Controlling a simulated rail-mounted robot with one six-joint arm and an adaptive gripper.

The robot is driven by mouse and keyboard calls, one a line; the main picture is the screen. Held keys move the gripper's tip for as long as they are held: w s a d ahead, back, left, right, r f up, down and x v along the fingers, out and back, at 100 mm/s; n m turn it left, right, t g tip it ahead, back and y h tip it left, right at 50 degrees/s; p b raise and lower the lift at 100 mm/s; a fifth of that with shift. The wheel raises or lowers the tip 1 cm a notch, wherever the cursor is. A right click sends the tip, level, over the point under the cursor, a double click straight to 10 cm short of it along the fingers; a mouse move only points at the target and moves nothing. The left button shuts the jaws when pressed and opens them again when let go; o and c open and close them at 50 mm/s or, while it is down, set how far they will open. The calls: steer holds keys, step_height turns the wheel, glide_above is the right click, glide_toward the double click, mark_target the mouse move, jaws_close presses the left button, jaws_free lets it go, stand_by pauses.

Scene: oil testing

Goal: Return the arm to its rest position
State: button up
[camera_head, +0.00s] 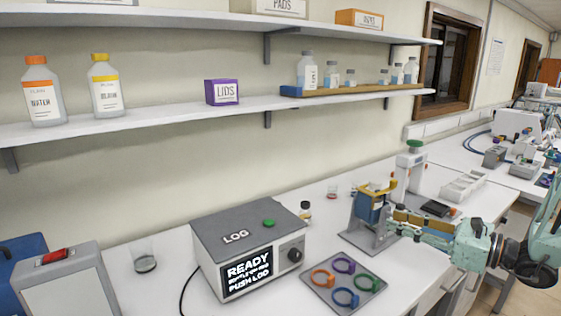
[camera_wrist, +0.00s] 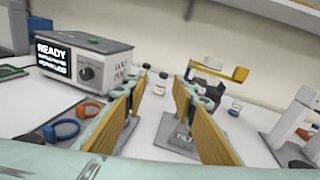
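My gripper (camera_head: 397,221) is at the right in the head view, reaching left over the bench in front of the blue and yellow stand (camera_head: 371,208). Part of that stand is close to or behind the fingers, and I cannot tell whether they touch. In the wrist view my gripper (camera_wrist: 158,92) has its two tan-padded fingers well apart. Nothing is held between them. The stand's grey base (camera_wrist: 178,138) shows beyond and between the fingers. The rest of my arm runs off the right edge of the head view.
The LOG box (camera_head: 248,248) shows READY on its screen. A grey plate (camera_head: 345,283) with coloured rings lies before the stand. Shelves (camera_head: 165,122) run along the wall above.

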steer(key=s+a+r+n+g, duration=0.4)
steer(key=s+a+n+g, duration=0.1)
steer(key=s+a, duration=0.45)
steer(key=s+a+r+n+g, duration=0.4)
steer(key=s+a+r+n, duration=0.15)
steer(key=s+a, duration=0.45)
steer(key=s+a+n+g+h, duration=0.35)
steer(key=s+n+h, duration=0.4)
steer(key=s, duration=0.95)
steer(key=s+d+r+n+t+h, duration=0.4)
steer(key=s+d+n+h, duration=0.1)
steer(key=s+d+n, duration=0.2)
steer(key=shift+s+d+r+t, duration=0.15)
steer(key=shift+s+d+t, duration=0.2)
steer(key=shift+s+d, duration=0.6)
steer(key=shift+s+a, duration=0.25)
steer(key=shift+a, duration=0.05)
steer(key=shift+c, duration=0.5)
